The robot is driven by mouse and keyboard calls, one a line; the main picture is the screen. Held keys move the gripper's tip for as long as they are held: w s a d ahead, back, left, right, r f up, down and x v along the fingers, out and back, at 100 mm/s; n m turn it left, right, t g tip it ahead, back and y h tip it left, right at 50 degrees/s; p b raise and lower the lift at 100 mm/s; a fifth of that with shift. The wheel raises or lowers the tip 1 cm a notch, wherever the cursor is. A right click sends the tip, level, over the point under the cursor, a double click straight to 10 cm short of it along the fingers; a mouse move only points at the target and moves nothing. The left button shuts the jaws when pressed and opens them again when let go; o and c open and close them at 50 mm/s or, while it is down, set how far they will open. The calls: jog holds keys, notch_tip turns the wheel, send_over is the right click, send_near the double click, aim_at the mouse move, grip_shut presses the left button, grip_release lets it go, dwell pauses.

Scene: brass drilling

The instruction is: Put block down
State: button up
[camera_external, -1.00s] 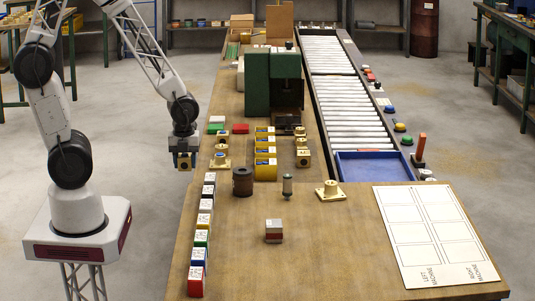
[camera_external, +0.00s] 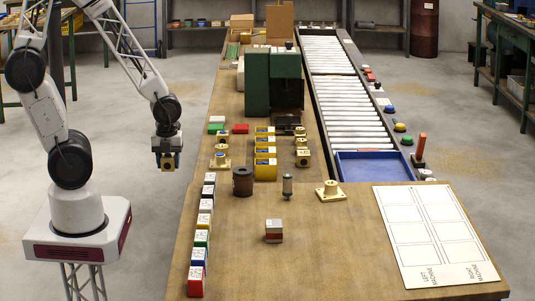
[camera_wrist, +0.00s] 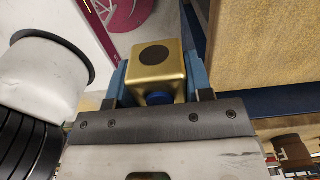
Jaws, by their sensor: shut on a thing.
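My gripper (camera_external: 167,160) hangs from my arm to the left of the wooden workbench (camera_external: 330,245), clear of its left edge. It is shut on a brass block (camera_wrist: 155,65). In the wrist view the block sits between the blue fingers, with a dark round hole or spot on the face towards the camera and a blue round part near its lower edge. In the external view the block is small and partly hidden by the gripper. The floor lies below the gripper, with the bench surface to its right.
A row of coloured boxes (camera_external: 203,222) lines the bench's left edge. Yellow bins (camera_external: 265,153), brass parts (camera_external: 331,191), a brown cylinder (camera_external: 243,181) and a grey-red block (camera_external: 274,231) stand on the bench. A green machine (camera_external: 272,83) stands behind. The front right holds a white marked sheet (camera_external: 437,237).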

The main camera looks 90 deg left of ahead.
aim_at(171, 156)
dwell(0.4)
jog(key=r, duration=1.2)
jog(key=w+r, duration=0.1)
jog(key=r, duration=0.5)
jog(key=shift+d+r, duration=0.1)
jog(key=shift+r, duration=0.25)
jog(key=shift+w+d+r, duration=0.15)
jog(key=shift+w+r, duration=0.1)
jog(key=shift+w, duration=0.5)
jog(key=w+d+r+m, duration=0.25)
jog(key=w+d, duration=0.75)
jog(key=w, duration=0.6)
jog(key=w+d+r+m, duration=0.25)
jog(key=w+d, duration=0.75)
jog(key=w, duration=0.5)
jog(key=w+d+f+m, duration=0.15)
jog(key=w+d, duration=0.25)
jog(key=d, duration=0.8)
jog(key=w+d+f+m, duration=0.1)
jog(key=w+d+f, duration=0.25)
jog(key=d, duration=0.85)
jog(key=w+d+f+m, duration=0.15)
jog(key=w+d, duration=0.35)
jog(key=d, duration=0.7)
jog(key=shift+a+f, duration=0.15)
jog(key=shift+f, duration=0.95)
jog(key=shift+a+f, duration=0.15)
jog(key=shift+f, duration=0.95)
